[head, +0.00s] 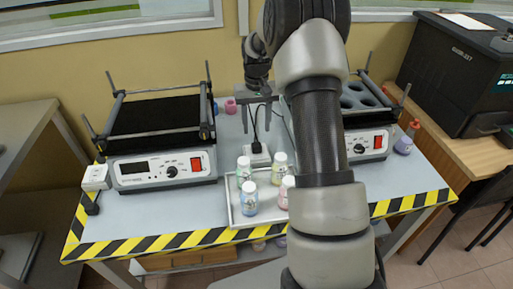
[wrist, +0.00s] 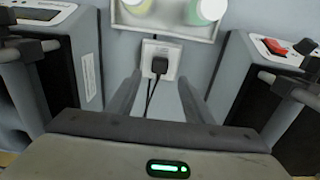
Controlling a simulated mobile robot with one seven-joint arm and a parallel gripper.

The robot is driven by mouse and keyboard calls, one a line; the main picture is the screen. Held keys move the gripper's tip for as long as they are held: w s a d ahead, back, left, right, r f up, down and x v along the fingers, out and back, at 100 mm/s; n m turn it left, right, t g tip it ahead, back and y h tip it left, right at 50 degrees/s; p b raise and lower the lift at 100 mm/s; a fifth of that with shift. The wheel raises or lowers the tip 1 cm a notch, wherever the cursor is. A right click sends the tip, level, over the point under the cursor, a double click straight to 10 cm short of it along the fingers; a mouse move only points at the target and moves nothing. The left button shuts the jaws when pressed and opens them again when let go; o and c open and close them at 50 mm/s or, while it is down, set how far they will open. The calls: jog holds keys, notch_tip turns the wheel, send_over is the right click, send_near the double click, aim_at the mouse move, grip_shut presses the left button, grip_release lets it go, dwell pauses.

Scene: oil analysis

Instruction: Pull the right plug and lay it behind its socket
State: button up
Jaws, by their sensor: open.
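The right plug (wrist: 159,66) is black and sits in its white socket (wrist: 163,50), with dark cords running from it towards my gripper. In the head view the socket (head: 258,158) stands behind the white tray, between the two machines, with the plug (head: 256,147) on it. My gripper (wrist: 160,82) is open and empty, its fingers on either side of the cords, short of the plug in the picture. In the head view my gripper (head: 257,117) hangs above and behind the socket.
A tray (head: 235,214) with several capped bottles stands just in front of the right socket. Shaker machines (head: 163,168) (head: 368,144) flank it closely. A strip of bare table lies behind the socket. A purple bottle (head: 405,140) stands at the right.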

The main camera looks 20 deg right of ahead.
aim_at(256, 144)
notch_tip(256, 144, down, 9)
jog(key=b, duration=0.5)
dwell(1.4)
grip_shut()
jog(key=shift+r, duration=0.15)
jog(key=shift+r, duration=0.1)
jog(key=shift+r+p, duration=2.15)
jog(key=shift+r, duration=0.7)
